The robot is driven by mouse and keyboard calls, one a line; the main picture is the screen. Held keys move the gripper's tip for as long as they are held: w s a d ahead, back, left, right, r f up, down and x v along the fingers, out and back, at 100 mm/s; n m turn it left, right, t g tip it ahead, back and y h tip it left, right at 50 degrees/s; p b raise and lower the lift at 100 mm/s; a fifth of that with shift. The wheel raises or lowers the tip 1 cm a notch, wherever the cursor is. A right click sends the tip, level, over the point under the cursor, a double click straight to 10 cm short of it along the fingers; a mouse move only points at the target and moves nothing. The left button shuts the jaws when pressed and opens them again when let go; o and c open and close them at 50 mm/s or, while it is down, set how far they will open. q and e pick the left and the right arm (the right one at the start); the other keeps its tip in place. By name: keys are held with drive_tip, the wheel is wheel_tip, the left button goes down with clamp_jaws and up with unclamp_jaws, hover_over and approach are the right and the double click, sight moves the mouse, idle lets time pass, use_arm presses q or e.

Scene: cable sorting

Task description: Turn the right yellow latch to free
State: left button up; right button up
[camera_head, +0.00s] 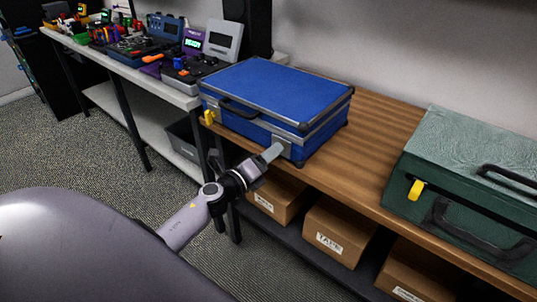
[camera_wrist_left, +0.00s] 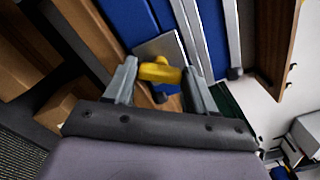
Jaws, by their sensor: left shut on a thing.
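A closed blue case (camera_head: 280,88) with silver edges lies on the wooden bench top. Its left yellow latch (camera_head: 209,117) shows at the front left corner. My left gripper (camera_head: 273,152) is at the front right of the case and hides the right latch in the head view. In the left wrist view, the right yellow latch (camera_wrist_left: 160,72) sits between the fingertips of my left gripper, which is shut on it. A silver plate (camera_wrist_left: 162,48) on the case lies behind the latch. My right gripper is not in view.
A green case (camera_head: 460,160) with a yellow latch (camera_head: 416,189) lies farther right on the wooden bench (camera_head: 375,135). Cardboard boxes (camera_head: 338,232) stand on the shelf below. A cluttered white bench (camera_head: 125,68) with instruments and tools stands at the left.

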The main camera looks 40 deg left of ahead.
use_arm(q)
drive_tip(key=shift+f+n+p, duration=0.1)
drive_tip(key=shift+n+p, duration=0.65)
drive_tip(key=shift+n, duration=2.95)
drive_tip(key=o, duration=1)
drive_tip(key=shift+o, duration=0.2)
drive_tip(key=s, duration=0.7)
drive_tip(key=shift+a, duration=0.35)
drive_tip(key=shift+s, duration=0.1)
